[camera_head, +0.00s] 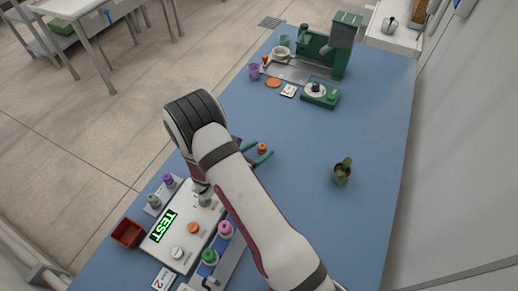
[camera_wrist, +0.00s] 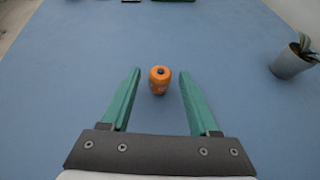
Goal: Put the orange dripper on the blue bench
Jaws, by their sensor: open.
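The orange dripper (camera_wrist: 159,81) is a small orange piece with a dark top. It stands on the blue bench (camera_wrist: 100,45), between the tips of my gripper in the wrist view. My gripper (camera_wrist: 157,78) has two green fingers, open, one on each side of the dripper with gaps. In the head view the dripper (camera_head: 262,148) shows beside the green fingers (camera_head: 258,153), and the bench (camera_head: 300,150) runs under it. My arm covers part of the bench there.
A grey-green potted plant (camera_head: 342,172) stands to the right; it also shows in the wrist view (camera_wrist: 290,62). A white panel marked TEST (camera_head: 165,226) with coloured knobs lies at the lower left. A green machine (camera_head: 335,50) stands at the far end.

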